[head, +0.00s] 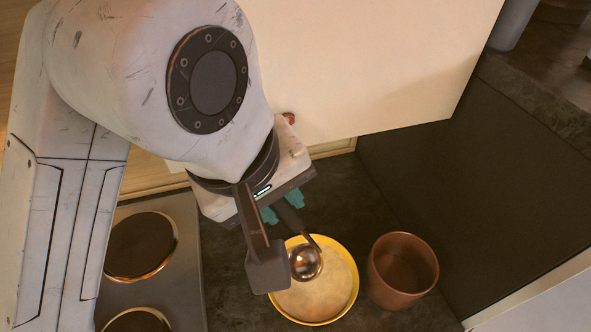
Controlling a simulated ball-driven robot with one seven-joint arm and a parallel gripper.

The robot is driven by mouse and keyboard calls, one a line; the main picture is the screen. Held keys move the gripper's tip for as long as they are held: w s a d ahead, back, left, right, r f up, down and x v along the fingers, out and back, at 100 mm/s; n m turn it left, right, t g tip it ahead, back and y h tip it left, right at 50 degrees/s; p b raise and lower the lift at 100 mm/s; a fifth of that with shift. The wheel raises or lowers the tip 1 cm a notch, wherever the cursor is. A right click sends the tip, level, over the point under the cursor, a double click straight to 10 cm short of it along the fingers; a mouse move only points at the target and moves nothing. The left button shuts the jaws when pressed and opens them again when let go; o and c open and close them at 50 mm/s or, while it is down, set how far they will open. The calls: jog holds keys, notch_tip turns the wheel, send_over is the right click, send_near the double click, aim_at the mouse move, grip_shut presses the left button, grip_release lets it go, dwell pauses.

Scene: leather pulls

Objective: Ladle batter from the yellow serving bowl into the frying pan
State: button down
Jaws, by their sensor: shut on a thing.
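The yellow serving bowl (352,272) stands on the dark counter at the lower middle, with pale batter (322,297) in it. My gripper (281,208), with teal fingertips, is just above and behind the bowl's far rim. It is shut on the dark handle of the ladle (306,263). The ladle's shiny copper cup hangs over the left part of the bowl. I cannot tell whether the cup touches the batter or holds any. A dark bracket on my arm hides part of the bowl's left rim. No frying pan shows in this view.
A brown pot (403,268) stands close to the bowl's right side. A hob with two round plates (140,247) is at the lower left. A large cream panel (365,65) is at the top, with a dark surface (480,180) at the right.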

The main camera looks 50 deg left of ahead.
notch_tip(320, 180, down, 10)
jog(key=b, duration=0.7)
dwell(0.4)
jog(key=shift+r, duration=0.1)
dwell(0.8)
